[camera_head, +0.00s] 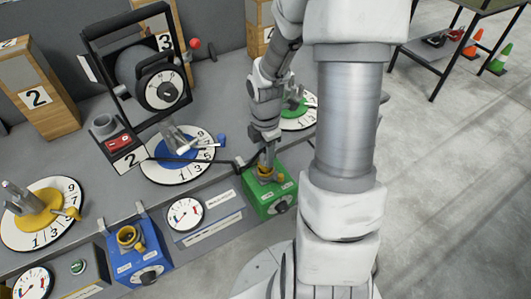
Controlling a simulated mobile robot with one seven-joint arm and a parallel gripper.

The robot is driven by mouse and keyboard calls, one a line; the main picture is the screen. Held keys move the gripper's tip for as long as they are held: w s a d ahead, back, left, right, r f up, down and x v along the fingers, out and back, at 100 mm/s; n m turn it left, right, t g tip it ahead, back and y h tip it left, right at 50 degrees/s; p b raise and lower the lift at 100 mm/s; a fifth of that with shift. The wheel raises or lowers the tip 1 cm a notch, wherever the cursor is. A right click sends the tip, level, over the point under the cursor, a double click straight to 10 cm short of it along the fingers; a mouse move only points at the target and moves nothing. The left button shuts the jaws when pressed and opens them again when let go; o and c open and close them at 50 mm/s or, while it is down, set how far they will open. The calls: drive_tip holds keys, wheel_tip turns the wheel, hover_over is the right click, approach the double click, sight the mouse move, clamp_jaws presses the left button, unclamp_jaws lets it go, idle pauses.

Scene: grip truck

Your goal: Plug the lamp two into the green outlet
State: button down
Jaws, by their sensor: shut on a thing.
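Lamp two (158,85) is a grey lamp in a black frame, with a red switch and a "2" label at its base. A dark cable (225,161) runs from its base past the blue dial to my gripper. The green outlet (256,201) is a green box on the front edge of the bench, with a yellowish socket on top. My gripper (267,165) points down directly over this socket, shut on the plug at the cable's end. The plug is mostly hidden by the fingers. I cannot tell whether it is inside the socket or just above it.
A blue outlet (123,262) with a yellow socket sits to the left. A white gauge (185,215) lies between the outlets. Blue (165,150), yellow (60,205) and green (303,118) dials with levers stand on the bench. Wooden block "2" (42,97) stands back left.

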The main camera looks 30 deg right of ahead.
drive_tip(key=shift+f+b, duration=0.5)
drive_tip(key=shift+f, duration=0.4)
drive_tip(key=shift+c, duration=0.4)
unclamp_jaws()
drive_tip(key=shift+r, duration=0.1)
drive_tip(key=shift+r+p, duration=2.45)
drive_tip(key=shift+p, duration=0.1)
